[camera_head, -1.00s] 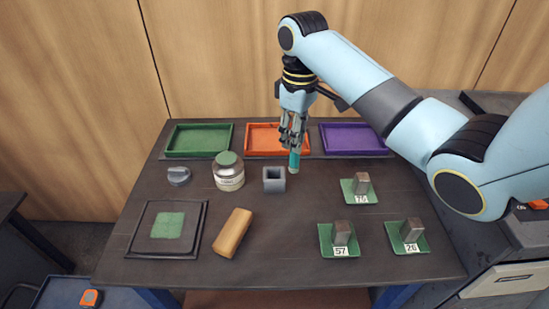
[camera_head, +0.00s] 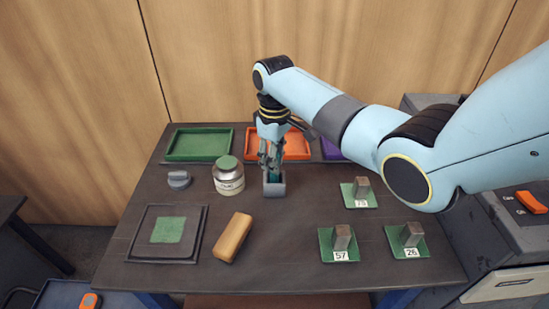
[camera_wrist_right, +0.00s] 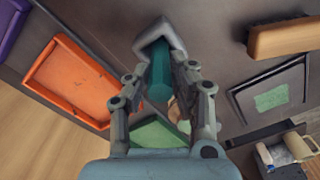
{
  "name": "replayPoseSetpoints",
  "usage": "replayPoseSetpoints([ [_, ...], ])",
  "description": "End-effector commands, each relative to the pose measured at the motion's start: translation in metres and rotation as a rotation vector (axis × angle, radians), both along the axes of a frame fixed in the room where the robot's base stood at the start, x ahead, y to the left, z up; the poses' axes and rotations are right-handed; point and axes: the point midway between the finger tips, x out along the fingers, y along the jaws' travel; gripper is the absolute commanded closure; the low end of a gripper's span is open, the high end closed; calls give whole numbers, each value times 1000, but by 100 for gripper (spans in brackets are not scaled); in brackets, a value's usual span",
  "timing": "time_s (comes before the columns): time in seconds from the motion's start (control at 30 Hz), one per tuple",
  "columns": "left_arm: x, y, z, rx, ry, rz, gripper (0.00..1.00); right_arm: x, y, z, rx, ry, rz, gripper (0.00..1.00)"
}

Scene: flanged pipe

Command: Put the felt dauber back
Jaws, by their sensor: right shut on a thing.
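The felt dauber is a teal cylinder (camera_head: 273,174), also seen in the right wrist view (camera_wrist_right: 160,72). My right gripper (camera_head: 271,161) is shut on it and holds it upright. The dauber's lower end is at the mouth of the grey square holder (camera_head: 274,189) and appears to be inside it. The holder's walls hide that end, so I cannot tell how deep it sits. In the right wrist view the holder (camera_wrist_right: 152,32) surrounds the dauber's far end. My left gripper is not in view.
A lidded jar (camera_head: 229,180) stands close left of the holder. A tan block (camera_head: 233,237) lies in front. A green tray (camera_head: 200,157), an orange tray (camera_head: 297,157) and a partly hidden purple tray (camera_head: 330,150) line the back. Small green plates with metal blocks (camera_head: 342,237) are at right.

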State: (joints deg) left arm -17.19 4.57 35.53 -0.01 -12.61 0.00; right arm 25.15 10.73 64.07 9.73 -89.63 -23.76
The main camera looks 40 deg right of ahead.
Motion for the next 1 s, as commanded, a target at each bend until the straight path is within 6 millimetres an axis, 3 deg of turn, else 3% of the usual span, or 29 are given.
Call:
replayPoseSetpoints([
  [0.03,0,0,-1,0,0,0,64,0,0,-1,0,0,0,76],
  [0.2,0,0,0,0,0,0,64,0,0,-1,0,0,0,55],
  [0.57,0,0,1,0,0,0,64,0,0,7,0,0,0,55],
  [1.0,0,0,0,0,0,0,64,1,0,97,-1,-3,-1,55],
])
